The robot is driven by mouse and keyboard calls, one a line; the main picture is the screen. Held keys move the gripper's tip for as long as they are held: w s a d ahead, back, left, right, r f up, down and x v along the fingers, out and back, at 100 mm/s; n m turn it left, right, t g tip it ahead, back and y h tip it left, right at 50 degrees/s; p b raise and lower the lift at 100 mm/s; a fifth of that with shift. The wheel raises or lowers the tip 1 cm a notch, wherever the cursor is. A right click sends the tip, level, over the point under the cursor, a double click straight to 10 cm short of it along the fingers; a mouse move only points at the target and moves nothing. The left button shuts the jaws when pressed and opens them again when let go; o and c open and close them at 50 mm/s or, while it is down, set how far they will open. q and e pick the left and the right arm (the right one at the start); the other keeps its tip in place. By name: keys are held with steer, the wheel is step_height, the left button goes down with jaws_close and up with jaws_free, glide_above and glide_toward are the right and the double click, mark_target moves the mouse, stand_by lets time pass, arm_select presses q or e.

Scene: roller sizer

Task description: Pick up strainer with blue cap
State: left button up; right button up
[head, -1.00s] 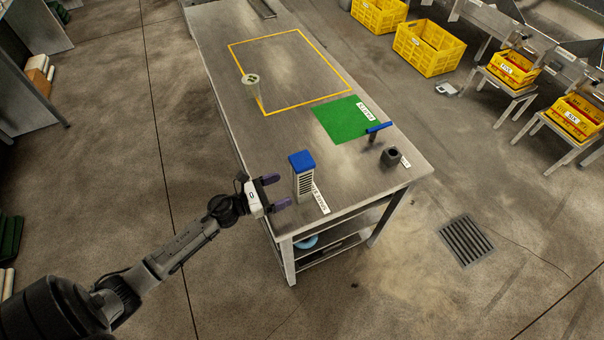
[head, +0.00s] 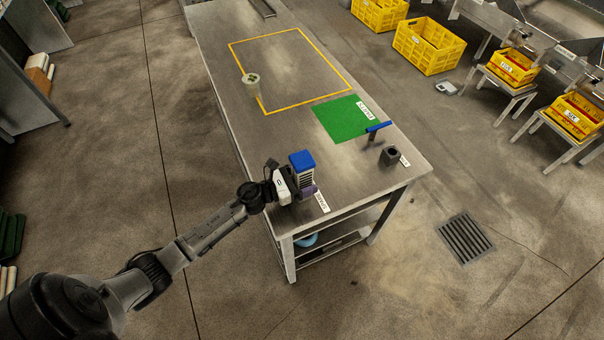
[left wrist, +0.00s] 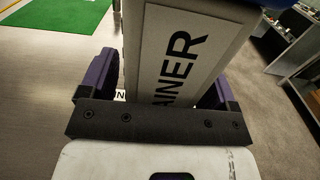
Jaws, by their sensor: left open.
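The strainer (head: 306,180) is an upright pale, slotted block with a blue cap (head: 301,160). It stands at the near left corner of the metal table (head: 340,182). My left gripper (head: 305,190) is at its left side, low on the body, with the fingers reaching around it. In the left wrist view the strainer's lettered face (left wrist: 185,55) fills the space between the two purple fingers (left wrist: 160,80). The fingers are open, one on each side. The cap is mostly out of that view. My right gripper is not in view.
A printed label (head: 321,202) lies beside the strainer. A green mat (head: 340,121), a blue-handled tool (head: 377,128), a dark hollow block (head: 389,156) and a pale cup (head: 251,86) are farther along the table. The yellow-outlined area (head: 300,60) is mostly bare.

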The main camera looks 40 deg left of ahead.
arm_select(q)
steer(key=shift+c, duration=0.3)
steer(key=c, duration=1)
steer(key=shift+c, duration=0.2)
